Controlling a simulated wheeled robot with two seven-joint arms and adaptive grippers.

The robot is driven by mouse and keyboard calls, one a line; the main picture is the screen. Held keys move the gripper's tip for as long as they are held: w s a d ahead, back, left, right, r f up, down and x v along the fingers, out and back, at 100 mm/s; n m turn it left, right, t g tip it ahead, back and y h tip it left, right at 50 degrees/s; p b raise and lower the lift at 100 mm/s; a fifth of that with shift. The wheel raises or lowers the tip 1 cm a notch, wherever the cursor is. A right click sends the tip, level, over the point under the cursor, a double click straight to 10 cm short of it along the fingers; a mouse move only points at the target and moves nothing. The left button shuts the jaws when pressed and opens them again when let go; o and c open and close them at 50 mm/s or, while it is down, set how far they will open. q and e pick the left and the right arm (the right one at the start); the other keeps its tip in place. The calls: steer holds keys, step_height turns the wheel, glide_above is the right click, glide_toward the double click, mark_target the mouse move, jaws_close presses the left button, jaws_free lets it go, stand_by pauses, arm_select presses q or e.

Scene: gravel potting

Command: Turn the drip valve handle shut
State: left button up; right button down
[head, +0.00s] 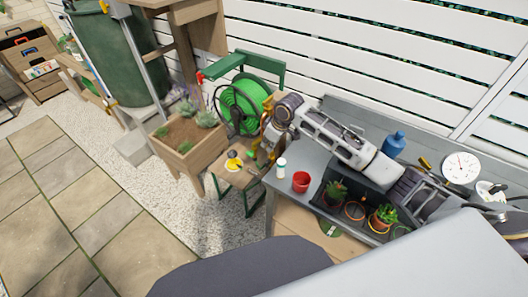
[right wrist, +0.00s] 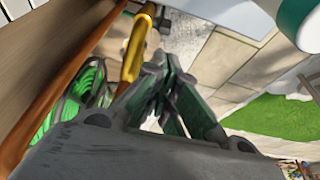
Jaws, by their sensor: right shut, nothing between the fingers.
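My right gripper (head: 266,143) hangs at the end of my right arm, beside the green hose reel (head: 243,104) and above a small wooden stool. In the right wrist view its fingers (right wrist: 165,65) are closed together with nothing between them. A yellow, brass-like pipe piece (right wrist: 133,48) stands just left of the fingertips; a dark part at its upper end may be the valve handle, but I cannot tell its position. A yellow part (head: 268,103) also shows beside my wrist in the head view. My left gripper is out of view.
A wooden planter (head: 188,142) stands left of the stool (head: 238,174). Paving at left is clear.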

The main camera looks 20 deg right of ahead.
mark_target(268, 163)
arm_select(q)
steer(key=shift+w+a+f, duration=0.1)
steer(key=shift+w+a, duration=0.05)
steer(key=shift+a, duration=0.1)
arm_select(e)
steer(key=x, duration=0.9)
steer(key=shift+f, duration=0.35)
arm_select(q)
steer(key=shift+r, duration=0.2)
arm_select(e)
steer(key=shift+r, duration=0.1)
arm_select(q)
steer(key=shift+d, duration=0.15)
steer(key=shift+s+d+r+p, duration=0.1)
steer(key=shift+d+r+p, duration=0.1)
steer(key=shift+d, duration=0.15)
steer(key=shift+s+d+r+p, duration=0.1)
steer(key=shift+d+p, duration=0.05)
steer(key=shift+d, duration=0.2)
arm_select(e)
steer(key=shift+t+y, duration=0.3)
steer(key=shift+t, duration=0.1)
